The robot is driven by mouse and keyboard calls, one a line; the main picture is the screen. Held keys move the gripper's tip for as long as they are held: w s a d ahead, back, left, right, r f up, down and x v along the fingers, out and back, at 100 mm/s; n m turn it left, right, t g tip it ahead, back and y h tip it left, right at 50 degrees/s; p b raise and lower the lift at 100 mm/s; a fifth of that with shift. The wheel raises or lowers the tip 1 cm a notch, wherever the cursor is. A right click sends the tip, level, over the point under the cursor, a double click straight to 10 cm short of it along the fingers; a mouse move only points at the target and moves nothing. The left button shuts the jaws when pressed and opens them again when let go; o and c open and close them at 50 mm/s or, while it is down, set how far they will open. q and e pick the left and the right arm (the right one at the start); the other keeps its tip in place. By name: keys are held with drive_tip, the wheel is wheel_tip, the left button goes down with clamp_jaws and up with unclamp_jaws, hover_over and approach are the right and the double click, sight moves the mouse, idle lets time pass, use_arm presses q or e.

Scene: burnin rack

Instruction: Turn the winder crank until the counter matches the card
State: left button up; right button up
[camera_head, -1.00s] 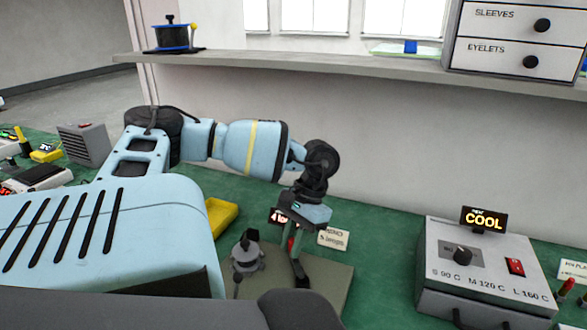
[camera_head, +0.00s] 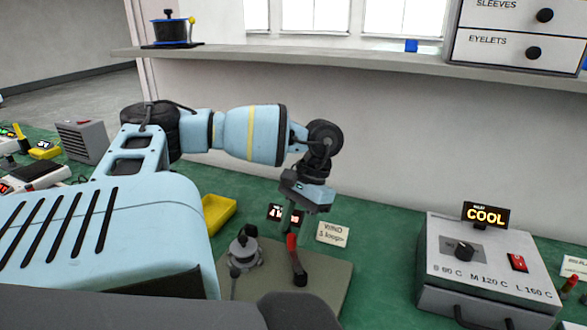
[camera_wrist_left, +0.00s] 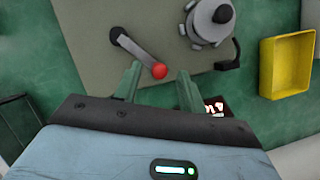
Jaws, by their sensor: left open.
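The winder base (camera_head: 330,283) is a grey-green plate on the green bench; it carries a grey post-like winder part (camera_head: 245,252) and a dark crank arm (camera_head: 299,272) with a red knob (camera_head: 292,243). In the left wrist view the red knob (camera_wrist_left: 160,71) lies near the gap between my fingertips. My left gripper (camera_head: 291,228) is open above the crank, fingers pointing down, and appears apart from the knob. The counter (camera_head: 276,212) glows behind the fingers, partly hidden, its digits unreadable. The card (camera_head: 333,233) beside it appears to read "WIND 3 loops". My right gripper is not in view.
A yellow tray (camera_head: 217,213) lies left of the winder. A grey heater box (camera_head: 487,265) with a "COOL" display (camera_head: 485,214) stands at the right. A shelf (camera_head: 330,59) runs along the wall behind. Green bench (camera_head: 385,240) is clear between winder and heater.

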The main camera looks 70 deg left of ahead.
use_arm(q)
drive_tip(key=shift+w+a+r+b, duration=0.15)
drive_tip(key=shift+w+b, duration=0.05)
drive_tip(key=shift+b, duration=0.2)
drive_tip(key=b+v, duration=0.1)
drive_tip(key=v, duration=0.2)
drive_tip(key=shift+s, duration=0.1)
drive_tip(key=shift+b+v, duration=0.4)
drive_tip(key=shift+v, duration=0.35)
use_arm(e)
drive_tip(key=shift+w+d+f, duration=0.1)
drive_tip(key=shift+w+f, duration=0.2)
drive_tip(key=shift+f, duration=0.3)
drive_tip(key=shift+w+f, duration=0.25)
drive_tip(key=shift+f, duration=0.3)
